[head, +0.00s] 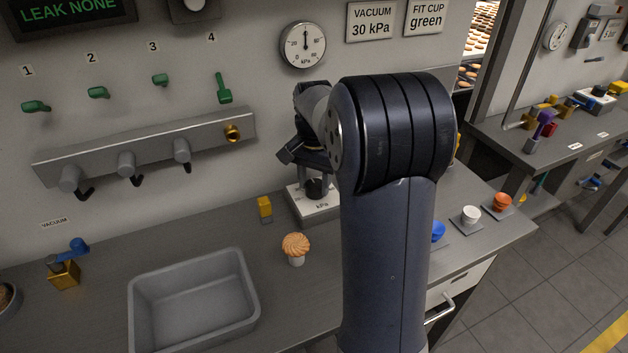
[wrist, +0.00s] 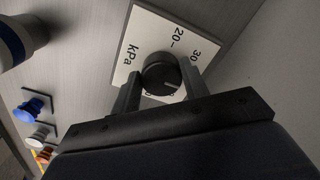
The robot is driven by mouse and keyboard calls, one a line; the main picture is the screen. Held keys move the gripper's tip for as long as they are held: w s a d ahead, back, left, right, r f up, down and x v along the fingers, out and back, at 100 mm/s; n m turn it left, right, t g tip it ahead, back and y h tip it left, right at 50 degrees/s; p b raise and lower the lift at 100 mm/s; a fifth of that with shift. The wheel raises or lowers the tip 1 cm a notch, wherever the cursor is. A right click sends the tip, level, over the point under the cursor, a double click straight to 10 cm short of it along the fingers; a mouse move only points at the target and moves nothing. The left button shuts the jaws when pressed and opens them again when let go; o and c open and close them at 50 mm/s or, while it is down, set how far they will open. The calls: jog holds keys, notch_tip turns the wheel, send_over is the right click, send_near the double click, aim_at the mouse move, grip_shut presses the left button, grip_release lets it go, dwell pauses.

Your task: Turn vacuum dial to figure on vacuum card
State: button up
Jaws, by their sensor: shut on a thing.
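The vacuum dial is a round black knob (wrist: 161,70) on a white plate (wrist: 122,73) marked 20, 30 and kPa. A short pale mark shows on the knob's top, toward the lower right in the wrist view. My gripper (wrist: 163,88) is shut on the knob, one finger on each side. In the head view the dial (head: 315,188) sits on its box (head: 318,208) under my gripper, partly hidden by my arm. The vacuum card (head: 371,22) on the wall reads 30 kPa. The round gauge (head: 303,45) beside it has its needle roughly upright.
A grey bin (head: 140,318), a swirl-topped piece (head: 296,246) and a yellow block (head: 265,207) stand left of the dial box. Blue, white (head: 470,216) and orange (head: 502,202) cups lie right. A valve rail (head: 150,147) is on the wall.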

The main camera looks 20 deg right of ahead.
aim_at(316, 185)
jog(key=n+p, duration=0.2)
jog(key=n, duration=0.2)
jog(key=shift+d+r, duration=0.1)
jog(key=shift+d+n+p, duration=0.1)
jog(key=shift+n+p, duration=0.5)
jog(key=shift+n, duration=1.6)
jog(key=o, duration=1)
jog(key=shift+c, duration=0.2)
notch_tip(316, 185, up, 11)
jog(key=shift+s+f, duration=0.1)
jog(key=shift+f, duration=0.2)
